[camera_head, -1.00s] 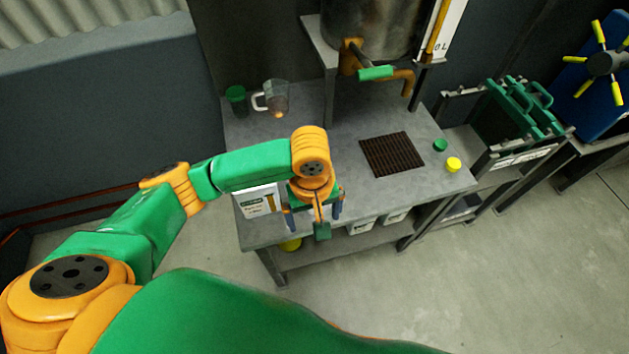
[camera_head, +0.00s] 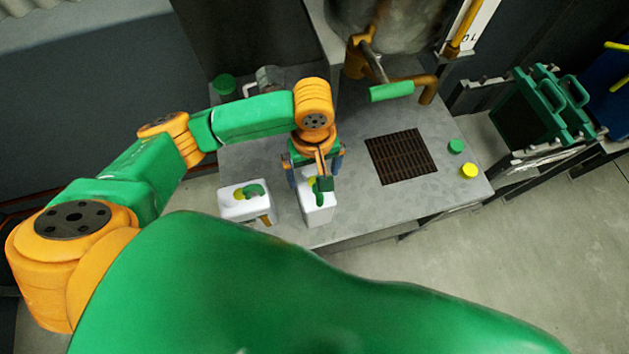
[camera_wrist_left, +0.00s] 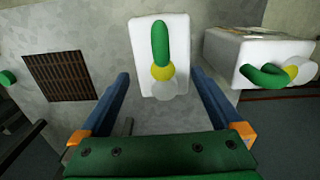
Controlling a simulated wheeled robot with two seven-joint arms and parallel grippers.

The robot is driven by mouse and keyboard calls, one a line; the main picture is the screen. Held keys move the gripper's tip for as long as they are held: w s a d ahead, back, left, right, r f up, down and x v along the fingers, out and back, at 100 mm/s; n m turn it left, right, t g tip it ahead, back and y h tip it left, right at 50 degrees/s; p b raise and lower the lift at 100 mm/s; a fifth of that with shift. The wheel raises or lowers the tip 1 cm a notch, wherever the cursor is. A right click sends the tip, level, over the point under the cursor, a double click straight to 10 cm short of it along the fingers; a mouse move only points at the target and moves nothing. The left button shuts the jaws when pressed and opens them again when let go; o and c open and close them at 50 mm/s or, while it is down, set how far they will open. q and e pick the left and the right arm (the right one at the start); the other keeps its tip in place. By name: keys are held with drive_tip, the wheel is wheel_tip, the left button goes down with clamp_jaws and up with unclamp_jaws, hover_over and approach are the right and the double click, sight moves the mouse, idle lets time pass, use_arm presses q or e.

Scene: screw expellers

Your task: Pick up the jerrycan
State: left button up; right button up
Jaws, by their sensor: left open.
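Two white jerrycans with green handles and yellow caps stand side by side at the table's front. One jerrycan (camera_head: 319,212) is under my left gripper (camera_head: 315,180), which partly covers it in the head view. In the left wrist view this jerrycan (camera_wrist_left: 145,75) lies ahead, with its handle and cap between the lines of the two open fingers (camera_wrist_left: 161,77). No finger visibly touches it. The other jerrycan (camera_head: 235,211) stands to the left in the head view and to the right in the wrist view (camera_wrist_left: 226,48). My right gripper is out of view.
A dark grate (camera_head: 402,157) is set in the grey table (camera_head: 375,212). Green (camera_head: 456,146) and yellow (camera_head: 469,170) buttons are at its right. A clear jug (camera_head: 270,77) and green cup (camera_head: 225,86) stand behind my arm. A spout (camera_head: 428,90) and green-handled lever (camera_head: 391,92) overhang the back.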

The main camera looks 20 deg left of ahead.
use_arm(q)
drive_tip(key=f, duration=0.2)
drive_tip(key=s+f, duration=0.2)
drive_tip(key=f, duration=0.1)
drive_tip(key=shift+d+f, duration=0.3)
drive_tip(key=shift+w+f, duration=0.15)
drive_tip(key=shift+f, duration=0.05)
drive_tip(key=shift+w, duration=0.1)
drive_tip(key=shift+c, duration=0.2)
use_arm(e)
drive_tip(key=shift+s, duration=0.35)
use_arm(q)
clamp_jaws()
drive_tip(key=shift+r, duration=0.1)
